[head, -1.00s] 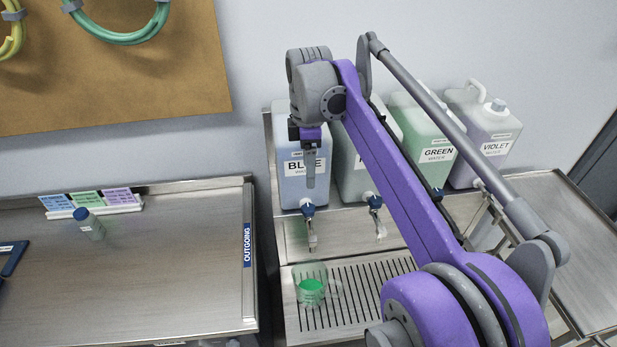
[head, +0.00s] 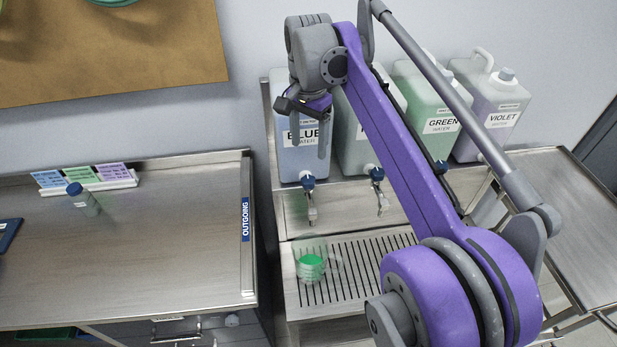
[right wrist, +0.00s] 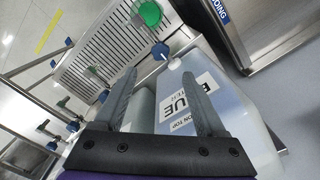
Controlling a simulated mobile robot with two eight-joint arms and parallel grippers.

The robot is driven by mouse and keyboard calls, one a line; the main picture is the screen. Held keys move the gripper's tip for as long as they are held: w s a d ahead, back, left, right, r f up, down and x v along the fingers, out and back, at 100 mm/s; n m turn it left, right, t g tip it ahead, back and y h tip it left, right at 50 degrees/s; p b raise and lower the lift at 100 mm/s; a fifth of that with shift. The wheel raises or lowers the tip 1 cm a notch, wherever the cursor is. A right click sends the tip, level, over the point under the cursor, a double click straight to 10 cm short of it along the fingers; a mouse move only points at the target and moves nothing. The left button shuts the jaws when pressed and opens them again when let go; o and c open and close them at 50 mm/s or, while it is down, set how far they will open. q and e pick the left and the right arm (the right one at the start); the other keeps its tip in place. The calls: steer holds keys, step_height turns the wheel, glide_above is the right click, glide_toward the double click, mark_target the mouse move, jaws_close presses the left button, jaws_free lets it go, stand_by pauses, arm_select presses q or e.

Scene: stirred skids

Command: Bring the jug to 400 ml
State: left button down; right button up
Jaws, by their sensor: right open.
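The jug (head: 311,265), a clear vessel with green liquid in its bottom, stands upright on the slotted drip tray (head: 345,285), below the blue tap's spout; its scale is unreadable. It also shows in the right wrist view (right wrist: 150,13). My right gripper (head: 309,148) is open and empty, fingers down, in front of the canister labelled BLUE (head: 301,165) and above its blue-handled tap (head: 308,184). In the right wrist view the fingers (right wrist: 158,82) point toward that tap (right wrist: 160,52), short of it. My left gripper is not in view.
A second canister (head: 355,150), its label partly hidden by my arm, the GREEN canister (head: 436,148) and the VIOLET canister (head: 492,135) stand along the shelf. A small blue-capped bottle (head: 82,198) and label cards (head: 100,176) are on the left bench, marked OUTGOING.

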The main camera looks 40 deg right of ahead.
mark_target(309, 179)
steer(key=shift+m, duration=0.9)
step_height(309, 179, down, 11)
steer(key=shift+r+b, duration=0.1)
steer(key=shift+b, duration=0.35)
jaws_close()
